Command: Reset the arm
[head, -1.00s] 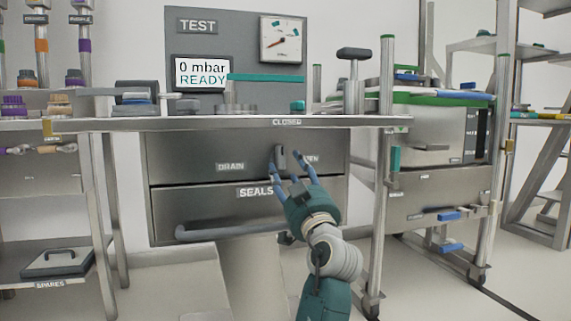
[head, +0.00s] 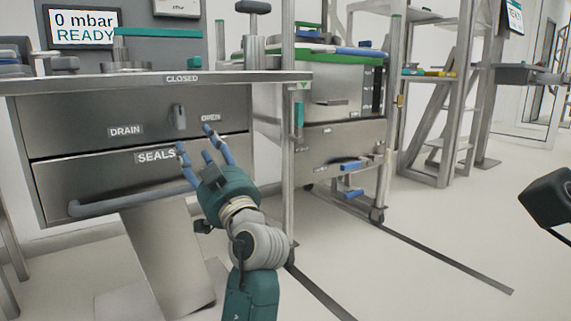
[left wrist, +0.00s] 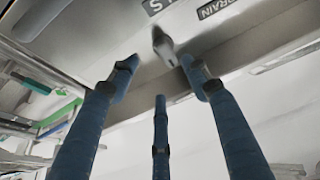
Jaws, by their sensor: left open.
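My left gripper (head: 196,140) is open and empty, its blue fingers spread in front of the grey bench front. A small grey lever (head: 179,117) stands upright on the upper panel, between the DRAIN and OPEN labels and below the CLOSED label. The fingertips are just below and right of the lever in the head view. In the left wrist view, the lever (left wrist: 163,45) shows beyond the gap between two fingertips, and no finger is closed around it. My right gripper is not in view.
The SEALS drawer (head: 150,180) with its bar handle (head: 120,206) is below the lever. A metal cart (head: 335,150) with blue handles stands right of the bench. Open floor lies at the right. A dark object (head: 550,195), unclear, is at the right edge.

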